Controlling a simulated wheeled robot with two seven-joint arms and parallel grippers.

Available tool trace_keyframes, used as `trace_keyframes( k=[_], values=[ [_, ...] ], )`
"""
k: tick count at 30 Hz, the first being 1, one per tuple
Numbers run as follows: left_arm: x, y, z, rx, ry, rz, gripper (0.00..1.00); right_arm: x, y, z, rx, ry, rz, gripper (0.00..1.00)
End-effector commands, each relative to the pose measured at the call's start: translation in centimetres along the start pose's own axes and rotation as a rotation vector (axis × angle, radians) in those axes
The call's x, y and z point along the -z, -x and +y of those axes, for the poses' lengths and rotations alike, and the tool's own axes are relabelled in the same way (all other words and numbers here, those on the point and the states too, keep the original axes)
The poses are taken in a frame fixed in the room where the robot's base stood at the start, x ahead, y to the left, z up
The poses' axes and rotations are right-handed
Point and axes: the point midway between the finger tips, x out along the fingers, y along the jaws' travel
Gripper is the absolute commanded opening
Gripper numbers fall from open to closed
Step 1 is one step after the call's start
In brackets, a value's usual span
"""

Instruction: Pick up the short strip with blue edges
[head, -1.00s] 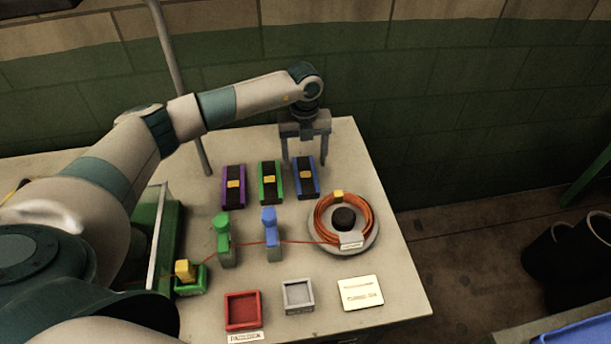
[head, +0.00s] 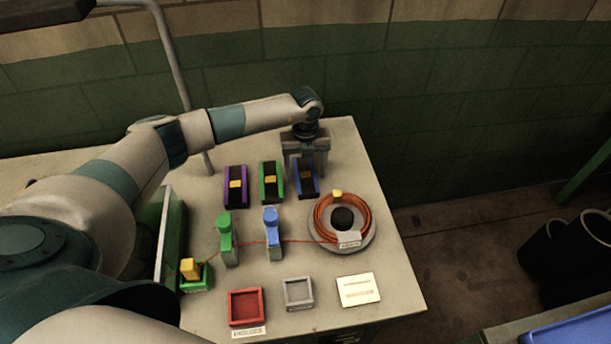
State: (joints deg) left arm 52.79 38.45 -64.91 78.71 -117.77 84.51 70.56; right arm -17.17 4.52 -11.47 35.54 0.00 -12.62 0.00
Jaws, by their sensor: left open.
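My right gripper is not in view.
A green-edged strip (head: 270,181) and a purple-edged strip (head: 236,186) lie to the left. Nearer stand a green post (head: 225,235), a blue post (head: 272,235) and an orange coil (head: 319,222). A red tray (head: 246,307) and a grey tray (head: 298,292) sit at the front.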

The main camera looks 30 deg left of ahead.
Motion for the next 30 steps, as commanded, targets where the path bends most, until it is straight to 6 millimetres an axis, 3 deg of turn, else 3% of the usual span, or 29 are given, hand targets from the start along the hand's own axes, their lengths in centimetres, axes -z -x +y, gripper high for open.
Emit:
trace_keyframes(
  k=[4,9,10,23,30],
  values=[
    [0.0,0.0,0.0,0.0,0.0,0.0,0.66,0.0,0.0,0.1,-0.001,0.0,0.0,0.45],
    [0.0,0.0,0.0,0.0,0.0,0.0,0.26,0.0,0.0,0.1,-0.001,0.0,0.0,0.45],
    [0.0,0.0,0.0,0.0,0.0,0.0,0.23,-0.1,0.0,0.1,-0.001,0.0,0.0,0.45],
    [-0.1,0.7,0.0,0.0,0.0,-0.001,0.23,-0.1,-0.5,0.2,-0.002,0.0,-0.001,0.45],
    [-0.1,3.7,-0.1,0.003,0.0,-0.003,0.23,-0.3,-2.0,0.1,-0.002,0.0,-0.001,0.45]
  ],
)
